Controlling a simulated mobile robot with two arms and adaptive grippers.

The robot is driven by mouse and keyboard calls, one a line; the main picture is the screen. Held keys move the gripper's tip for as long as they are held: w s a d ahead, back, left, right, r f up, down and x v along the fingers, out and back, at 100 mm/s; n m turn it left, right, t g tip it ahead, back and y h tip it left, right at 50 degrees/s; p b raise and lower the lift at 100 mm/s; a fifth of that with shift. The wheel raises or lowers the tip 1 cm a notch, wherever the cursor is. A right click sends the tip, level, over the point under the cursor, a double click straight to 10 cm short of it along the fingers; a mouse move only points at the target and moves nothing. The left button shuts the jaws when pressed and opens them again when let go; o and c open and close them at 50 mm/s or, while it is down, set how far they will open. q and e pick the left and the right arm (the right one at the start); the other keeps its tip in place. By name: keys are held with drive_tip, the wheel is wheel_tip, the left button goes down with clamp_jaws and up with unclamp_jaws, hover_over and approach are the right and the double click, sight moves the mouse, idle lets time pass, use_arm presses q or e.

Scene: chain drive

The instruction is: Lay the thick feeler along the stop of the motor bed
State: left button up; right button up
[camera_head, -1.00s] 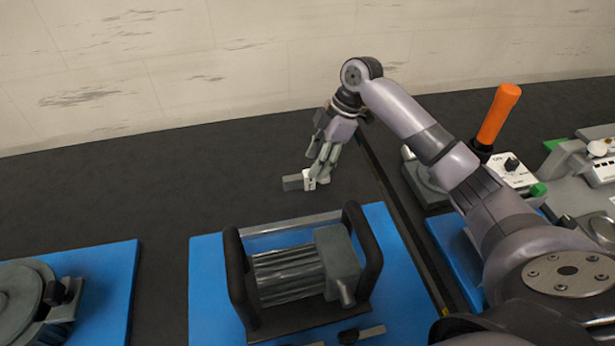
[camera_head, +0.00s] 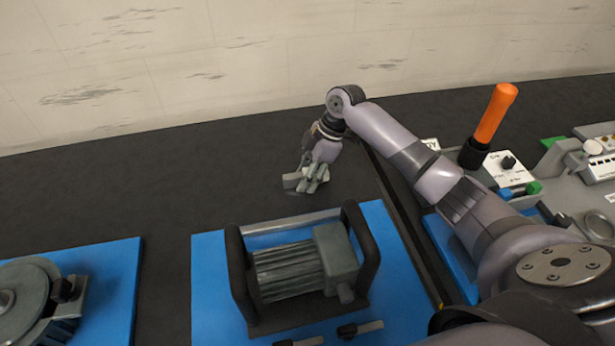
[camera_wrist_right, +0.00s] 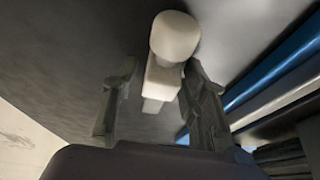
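A small pale grey block (camera_head: 292,181), which looks like the thick feeler, lies on the dark bench behind the motor. My right gripper (camera_head: 316,182) is low over its right end and hides part of it. In the right wrist view a white piece with a rounded knob (camera_wrist_right: 172,50) sits between my spread fingers (camera_wrist_right: 158,105), nearer the right finger, with a gap to the left one. The motor bed (camera_head: 240,290) is a black frame on a blue plate, carrying a grey ribbed motor (camera_head: 290,272). A metal bar (camera_head: 290,222), perhaps the stop, runs along its far side. My left gripper is out of view.
Black upright handles (camera_head: 362,240) stand at both sides of the motor. Small black-knobbed parts (camera_head: 360,329) lie at its front. A blue plate with a round grey part (camera_head: 25,305) is at left. An orange handle (camera_head: 490,115) stands at right. The bench behind left is clear.

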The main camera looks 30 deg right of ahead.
clamp_jaws()
drive_tip(key=shift+r, duration=0.15)
idle(0.5)
